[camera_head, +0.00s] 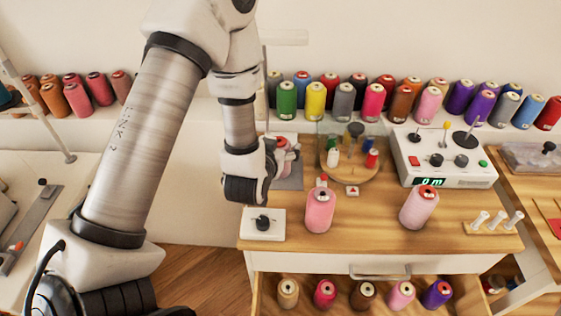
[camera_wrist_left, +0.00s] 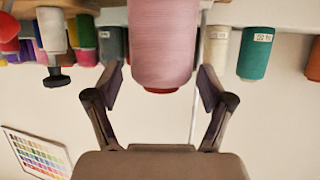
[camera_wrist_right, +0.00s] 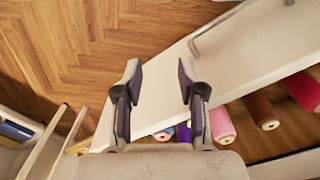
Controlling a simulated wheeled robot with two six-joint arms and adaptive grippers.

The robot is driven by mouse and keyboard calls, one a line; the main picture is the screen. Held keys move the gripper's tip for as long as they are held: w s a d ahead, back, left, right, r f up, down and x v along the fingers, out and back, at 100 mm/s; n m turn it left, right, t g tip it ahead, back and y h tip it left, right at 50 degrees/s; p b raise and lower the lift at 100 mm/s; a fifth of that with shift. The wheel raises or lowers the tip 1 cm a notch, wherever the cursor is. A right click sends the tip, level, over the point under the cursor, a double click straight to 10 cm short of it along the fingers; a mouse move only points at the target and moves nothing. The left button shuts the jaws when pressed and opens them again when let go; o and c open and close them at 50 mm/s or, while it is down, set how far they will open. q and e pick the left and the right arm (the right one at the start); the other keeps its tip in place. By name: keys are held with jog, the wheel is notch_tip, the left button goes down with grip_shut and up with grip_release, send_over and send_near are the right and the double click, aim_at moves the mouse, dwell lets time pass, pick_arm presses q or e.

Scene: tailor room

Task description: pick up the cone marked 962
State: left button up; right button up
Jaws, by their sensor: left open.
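Two pink cones stand upright on the wooden worktop, one at left (camera_head: 320,212) and one at right (camera_head: 419,208). Another pink cone (camera_head: 284,143) is partly hidden beside my left gripper (camera_head: 272,160). In the left wrist view a pink cone (camera_wrist_left: 163,45) appears upside down between the open, separated fingers of my left gripper (camera_wrist_left: 158,95). No number shows on its visible side. Labels on other cones are too small to read surely, so I cannot tell which is 962. My right gripper (camera_wrist_right: 158,85) is open and empty in the right wrist view.
A row of coloured cones lines the back shelf (camera_head: 210,112). A control box (camera_head: 440,160), a round wooden stand (camera_head: 347,170) and a white knob box (camera_head: 262,225) occupy the worktop. An open drawer (camera_head: 265,300) holds several cones; its front (camera_wrist_right: 190,75) lies below my right gripper.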

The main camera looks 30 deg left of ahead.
pick_arm(q)
jog(key=shift+x, duration=1.85)
